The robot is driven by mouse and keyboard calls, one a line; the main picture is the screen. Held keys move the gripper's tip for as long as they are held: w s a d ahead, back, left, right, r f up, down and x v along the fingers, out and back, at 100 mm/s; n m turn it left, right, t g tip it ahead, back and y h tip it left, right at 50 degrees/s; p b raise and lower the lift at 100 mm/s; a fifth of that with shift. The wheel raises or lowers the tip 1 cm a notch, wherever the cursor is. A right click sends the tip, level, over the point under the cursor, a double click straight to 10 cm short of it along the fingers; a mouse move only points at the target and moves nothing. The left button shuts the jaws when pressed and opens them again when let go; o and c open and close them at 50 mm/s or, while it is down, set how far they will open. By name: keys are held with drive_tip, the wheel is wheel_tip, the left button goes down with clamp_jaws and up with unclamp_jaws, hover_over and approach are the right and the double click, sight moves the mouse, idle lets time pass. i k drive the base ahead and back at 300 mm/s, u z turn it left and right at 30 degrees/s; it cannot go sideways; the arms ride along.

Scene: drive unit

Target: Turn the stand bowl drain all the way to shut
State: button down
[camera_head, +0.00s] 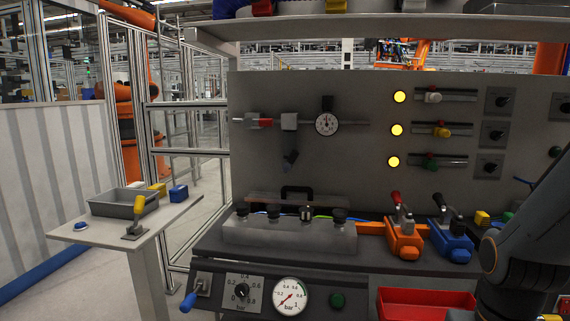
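No label marks the stand bowl drain, and I cannot tell for certain which part it is. On the grey back panel, a dark fitting (290,158) hangs tilted below a grey block (289,121) in the line with the round gauge (326,124). On the small side table, a lever with a yellow handle (139,205) stands nearly upright on a grey base. On the front panel, a lever with a blue handle (188,302) points down and left. The arm at the lower right is mine; my gripper is out of view.
A grey tray (110,207) and a blue block (179,193) are on the side table. A red bin (425,304) is below.

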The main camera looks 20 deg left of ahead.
sight(286, 166)
drive_tip(key=z, duration=0.45)
drive_tip(key=i, duration=1.15)
drive_tip(key=u, duration=0.35)
